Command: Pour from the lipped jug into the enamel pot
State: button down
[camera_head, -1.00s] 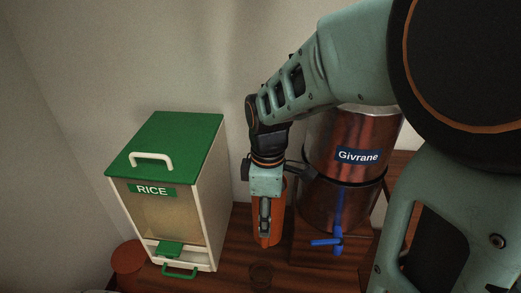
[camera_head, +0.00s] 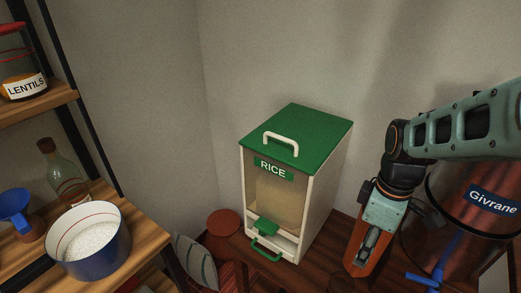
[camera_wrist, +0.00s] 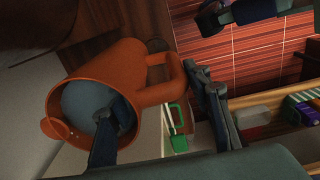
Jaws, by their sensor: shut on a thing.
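The lipped jug (camera_wrist: 125,75) is orange. In the wrist view its mouth faces the camera, its lip is at lower left, and a bluish-grey surface shows inside. My gripper (camera_wrist: 160,125) is shut on the jug, one finger at the mouth and the other beyond the handle. In the head view my gripper (camera_head: 368,243) hides part of the jug (camera_head: 355,262), near the rice dispenser; I cannot tell whether the base touches the counter. The enamel pot (camera_head: 97,259), blue outside and white inside with a red line, stands on a wooden shelf at left, holding white grains.
A green-lidded rice dispenser (camera_head: 297,135) stands between pot and jug. A copper Givrane urn (camera_head: 440,215) with a blue tap is close right of my gripper. A blue funnel (camera_head: 15,205), a glass bottle (camera_head: 62,175) and a lentils jar (camera_head: 22,75) are at left.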

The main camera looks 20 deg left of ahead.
aim_at(91, 240)
jog(key=k, duration=0.85)
